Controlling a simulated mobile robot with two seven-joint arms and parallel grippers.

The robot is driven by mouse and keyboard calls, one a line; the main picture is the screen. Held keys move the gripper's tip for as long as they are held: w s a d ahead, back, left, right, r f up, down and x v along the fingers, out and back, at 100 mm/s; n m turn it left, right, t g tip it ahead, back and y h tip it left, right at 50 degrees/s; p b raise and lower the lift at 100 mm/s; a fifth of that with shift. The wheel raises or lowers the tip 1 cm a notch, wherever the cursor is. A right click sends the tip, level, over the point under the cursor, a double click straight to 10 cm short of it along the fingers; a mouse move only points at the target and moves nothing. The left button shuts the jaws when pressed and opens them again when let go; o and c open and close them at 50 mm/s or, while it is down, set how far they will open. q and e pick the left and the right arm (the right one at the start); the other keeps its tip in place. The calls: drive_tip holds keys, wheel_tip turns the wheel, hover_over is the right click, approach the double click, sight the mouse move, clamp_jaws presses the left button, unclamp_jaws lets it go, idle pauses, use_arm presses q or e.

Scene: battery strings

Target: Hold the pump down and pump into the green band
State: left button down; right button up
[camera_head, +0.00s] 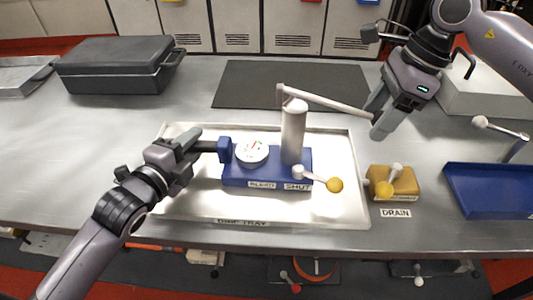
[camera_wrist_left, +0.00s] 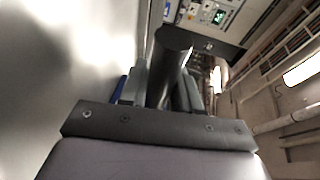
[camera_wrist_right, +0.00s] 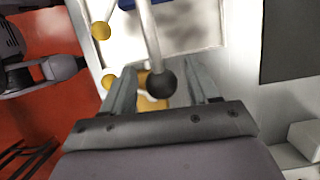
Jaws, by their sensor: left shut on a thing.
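The blue pump (camera_head: 235,179) stands in a pale drip tray (camera_head: 190,207), with a white gauge (camera_head: 252,148) and an upright grey cylinder (camera_head: 293,135). The gauge reading is too small to tell. My left gripper (camera_head: 222,146) is shut on the blue-black grip at the pump's left end; a dark post fills its jaws in the left wrist view (camera_wrist_left: 168,75). The pump lever (camera_head: 325,101) slopes slightly down to the right. My right gripper (camera_head: 376,119) is open at its end; in the right wrist view the lever's black knob (camera_wrist_right: 162,84) lies between the spread fingers.
A yellow-knobbed valve lever (camera_head: 335,185) sits by the SHUT label. A yellow DRAIN block (camera_head: 397,186) and blue tray (camera_head: 490,190) stand right. A black case (camera_head: 115,67) is at back left; a dark mat (camera_head: 290,84) lies behind the pump.

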use_arm(q)
drive_tip(key=shift+s+f, duration=0.1)
drive_tip(key=shift+f, duration=0.4)
use_arm(e)
drive_tip(key=shift+r, duration=3.55)
use_arm(q)
drive_tip(key=c, duration=0.7)
unclamp_jaws()
drive_tip(key=shift+r, duration=0.15)
drive_tip(key=shift+a+r, duration=0.1)
drive_tip(key=v, duration=1.1)
drive_tip(key=shift+s+a+r, duration=0.1)
drive_tip(key=shift+s+a, duration=0.05)
drive_tip(key=shift+s, duration=0.2)
